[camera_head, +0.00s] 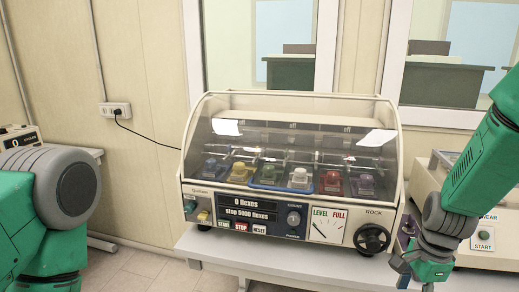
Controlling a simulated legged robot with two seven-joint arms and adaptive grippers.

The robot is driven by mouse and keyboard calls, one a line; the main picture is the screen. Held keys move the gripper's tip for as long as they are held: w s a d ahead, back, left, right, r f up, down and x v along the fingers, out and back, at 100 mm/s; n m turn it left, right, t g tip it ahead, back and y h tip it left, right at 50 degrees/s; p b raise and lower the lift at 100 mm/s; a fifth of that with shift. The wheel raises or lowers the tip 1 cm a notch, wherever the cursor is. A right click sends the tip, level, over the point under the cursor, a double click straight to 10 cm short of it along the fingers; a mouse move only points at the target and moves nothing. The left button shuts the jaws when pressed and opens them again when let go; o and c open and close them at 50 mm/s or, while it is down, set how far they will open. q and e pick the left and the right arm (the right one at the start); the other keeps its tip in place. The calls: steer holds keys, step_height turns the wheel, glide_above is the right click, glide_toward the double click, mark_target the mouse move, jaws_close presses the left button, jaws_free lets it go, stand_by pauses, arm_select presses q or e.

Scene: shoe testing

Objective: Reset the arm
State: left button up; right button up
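My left arm (45,215) comes in at the left edge, and its gripper is out of the picture. My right arm (480,165) reaches down from the right edge. Its gripper (418,272) is low at the right, beside the testing machine's right end and partly cut off by the bottom edge. Whether its fingers are open or shut is not clear. The flex testing machine (285,180) stands on a table, its clear cover lowered over several coloured clamps. Its display (247,208) reads 0 flexes, stop 5000 flexes. START, STOP and RESET buttons (259,229) sit below.
A light table (300,260) carries the machine. A second machine with a START button (482,240) stands behind my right arm. Another device (18,138) stands at the far left. A black cable runs to a wall socket (115,110). Floor shows between the tables.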

steer(key=s+f+n+h+b, duration=0.1)
steer(key=s+f+n+b, duration=0.3)
steer(key=s+f, duration=0.5)
steer(key=s+f+n+h+b, duration=0.1)
steer(key=s+f+n+b, duration=0.3)
steer(key=f, duration=0.9)
steer(key=s+a+f+n+b, duration=0.2)
steer(key=s+f+n+b, duration=0.1)
steer(key=s+f+n, duration=0.2)
steer(key=s+a+f+n+y+b, duration=0.1)
steer(key=s+f+n+b, duration=0.3)
steer(key=s, duration=0.5)
step_height(320, 180, down, 2)
steer(key=shift+a+f+n+t, duration=0.1)
steer(key=shift+a+n+t, duration=0.2)
steer(key=shift+a+n, duration=0.4)
steer(key=shift+s, duration=0.1)
